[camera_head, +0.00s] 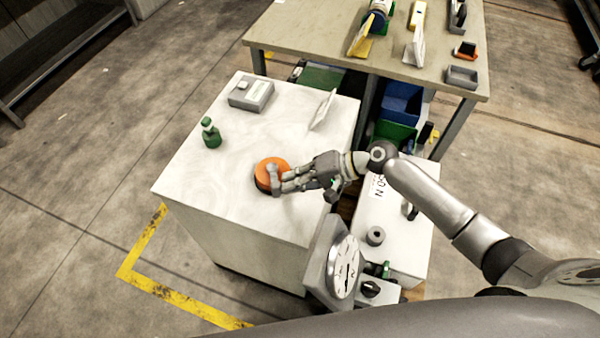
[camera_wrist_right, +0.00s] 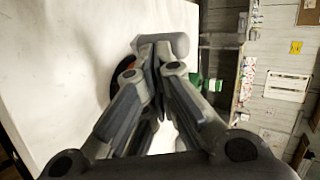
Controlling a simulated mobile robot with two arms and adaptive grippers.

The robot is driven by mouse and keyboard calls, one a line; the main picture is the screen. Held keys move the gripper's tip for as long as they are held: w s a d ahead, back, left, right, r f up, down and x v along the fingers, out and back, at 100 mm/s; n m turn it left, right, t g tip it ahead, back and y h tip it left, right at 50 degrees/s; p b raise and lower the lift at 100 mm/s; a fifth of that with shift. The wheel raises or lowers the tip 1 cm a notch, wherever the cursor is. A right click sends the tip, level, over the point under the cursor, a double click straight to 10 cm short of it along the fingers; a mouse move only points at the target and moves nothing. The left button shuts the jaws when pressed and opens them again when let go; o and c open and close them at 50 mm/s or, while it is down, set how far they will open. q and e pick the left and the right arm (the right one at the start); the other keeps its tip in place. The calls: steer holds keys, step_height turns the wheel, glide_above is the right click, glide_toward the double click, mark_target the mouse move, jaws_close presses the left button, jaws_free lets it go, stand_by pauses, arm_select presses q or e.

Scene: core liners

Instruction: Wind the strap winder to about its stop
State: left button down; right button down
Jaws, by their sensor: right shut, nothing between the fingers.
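The strap winder (camera_head: 262,176) is an orange disc with a dark edge and a grey crank bar across it, on the white cabinet top. My right gripper (camera_head: 284,184) reaches in from the right, its fingers shut beside the grey bar (camera_head: 273,174). In the right wrist view my gripper (camera_wrist_right: 151,58) has its fingertips together at the rounded grey bar (camera_wrist_right: 172,42). Whether they touch it I cannot tell. My left gripper is not in view.
On the cabinet (camera_head: 240,205) stand a green bottle (camera_head: 211,134), a grey box (camera_head: 251,94) and a tilted white plate (camera_head: 323,110). A dial scale (camera_head: 345,266) stands near the front right. A workbench (camera_head: 390,62) with bins is behind.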

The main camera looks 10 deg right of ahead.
mark_target(280, 187)
steer(key=a+m+t+p, duration=0.1)
steer(key=m+t+p, duration=0.1)
steer(key=p, duration=0.1)
steer(key=s+a+m+t+h+p, duration=0.1)
steer(key=p, duration=0.1)
steer(key=shift+a+r, duration=0.25)
steer(key=shift+a, duration=0.1)
steer(key=shift+a+f+p, duration=0.2)
steer(key=shift+a+p, duration=0.1)
steer(key=shift+a, duration=0.15)
steer(key=v, duration=1.2)
steer(key=shift+s, duration=0.15)
steer(key=shift+a, duration=0.15)
